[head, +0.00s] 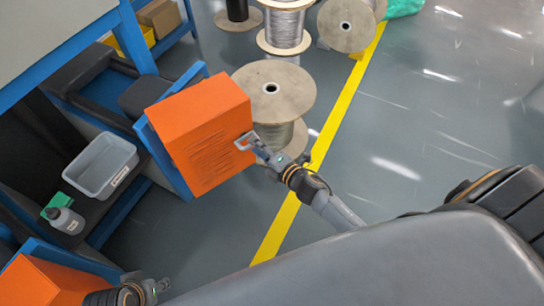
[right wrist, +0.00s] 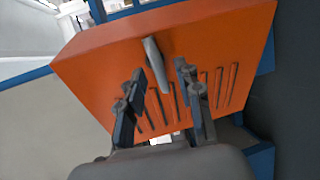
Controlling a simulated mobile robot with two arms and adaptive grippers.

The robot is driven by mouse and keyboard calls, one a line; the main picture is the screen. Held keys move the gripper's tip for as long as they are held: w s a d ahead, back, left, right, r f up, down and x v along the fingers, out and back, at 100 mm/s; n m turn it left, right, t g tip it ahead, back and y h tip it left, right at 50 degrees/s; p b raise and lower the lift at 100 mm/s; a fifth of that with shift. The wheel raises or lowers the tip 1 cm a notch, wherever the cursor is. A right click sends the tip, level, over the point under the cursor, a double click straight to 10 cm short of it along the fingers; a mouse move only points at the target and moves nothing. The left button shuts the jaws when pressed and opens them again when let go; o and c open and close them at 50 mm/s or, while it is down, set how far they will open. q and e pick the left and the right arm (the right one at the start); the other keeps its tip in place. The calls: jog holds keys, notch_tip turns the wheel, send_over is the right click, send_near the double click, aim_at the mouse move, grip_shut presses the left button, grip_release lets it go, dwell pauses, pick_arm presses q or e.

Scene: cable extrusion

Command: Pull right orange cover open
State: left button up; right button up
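The right orange cover (head: 207,130) is a box-shaped lid with slots in its face, set in a blue frame; it fills much of the right wrist view (right wrist: 90,70). A grey bar handle (right wrist: 155,62) sticks out from its slotted face. My right gripper (head: 246,141) is at the cover's right side. In the right wrist view its two fingers (right wrist: 160,72) are apart, with the handle showing between them; I see no finger closed on it. My left gripper (head: 161,287) is at the bottom, beside another orange cover (head: 42,284); its fingers are too small to judge.
A grey bin (head: 101,166) and a bottle (head: 66,220) stand on a dark shelf at left. Wooden cable spools (head: 272,88) stand behind the right cover. A yellow line (head: 277,232) crosses the floor. The grey floor (head: 440,120) at right is clear.

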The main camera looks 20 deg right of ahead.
jog(key=v, duration=0.9)
